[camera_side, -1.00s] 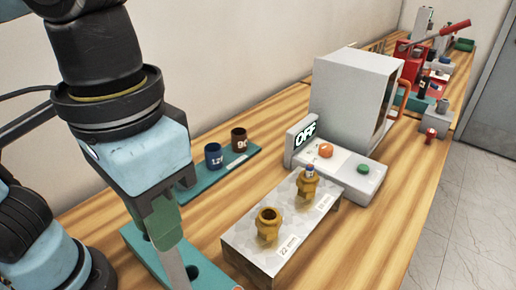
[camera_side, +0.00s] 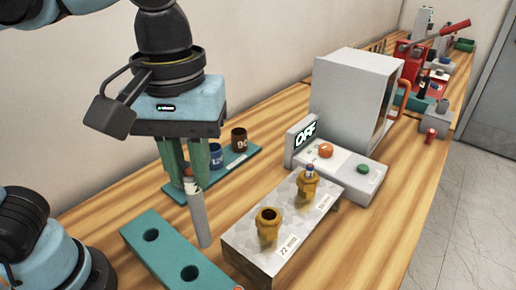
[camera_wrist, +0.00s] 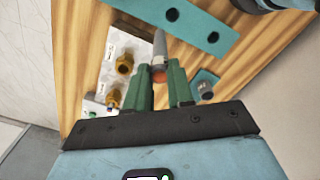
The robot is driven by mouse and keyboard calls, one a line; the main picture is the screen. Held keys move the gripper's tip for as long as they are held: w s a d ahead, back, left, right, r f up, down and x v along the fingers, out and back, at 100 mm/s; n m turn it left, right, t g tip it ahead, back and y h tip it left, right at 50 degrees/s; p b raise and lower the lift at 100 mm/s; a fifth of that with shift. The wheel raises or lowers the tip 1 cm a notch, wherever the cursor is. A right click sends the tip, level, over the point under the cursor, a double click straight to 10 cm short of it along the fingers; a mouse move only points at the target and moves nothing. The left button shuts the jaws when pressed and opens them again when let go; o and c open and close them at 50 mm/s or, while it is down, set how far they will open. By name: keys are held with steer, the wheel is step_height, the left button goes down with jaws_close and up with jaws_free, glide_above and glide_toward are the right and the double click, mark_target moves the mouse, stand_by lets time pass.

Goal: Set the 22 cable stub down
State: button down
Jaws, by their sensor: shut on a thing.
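My gripper (camera_side: 190,185) points down, its green fingers shut on the upper part of the grey cable stub (camera_side: 200,220). The stub is upright, with a white marked band and an orange top end. Its lower end is between the teal holed block (camera_side: 150,218) and the bushing stand (camera_side: 240,238); I cannot tell whether it touches the table. In the wrist view the stub (camera_wrist: 160,45) runs away from between the fingertips (camera_wrist: 160,75), its orange end nearest the camera. The teal block (camera_wrist: 192,15) shows two empty holes.
The grey stand carries two brass bushings: an open one (camera_side: 268,222) by the 22 label and one (camera_side: 308,187) with something in its top. A teal rack with blue (camera_side: 214,155) and brown (camera_side: 239,138) cups lies behind my gripper. A grey machine (camera_side: 352,100) reads OFF.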

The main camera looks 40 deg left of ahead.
steer(key=w+a+f+n, duration=0.1)
steer(key=w+a+f, duration=0.8)
steer(key=a+f, duration=0.1)
steer(key=shift+w+f+n, duration=0.3)
steer(key=shift+f+n, duration=0.1)
steer(key=shift+f, duration=0.55)
steer(key=c, duration=1)
jaws_free()
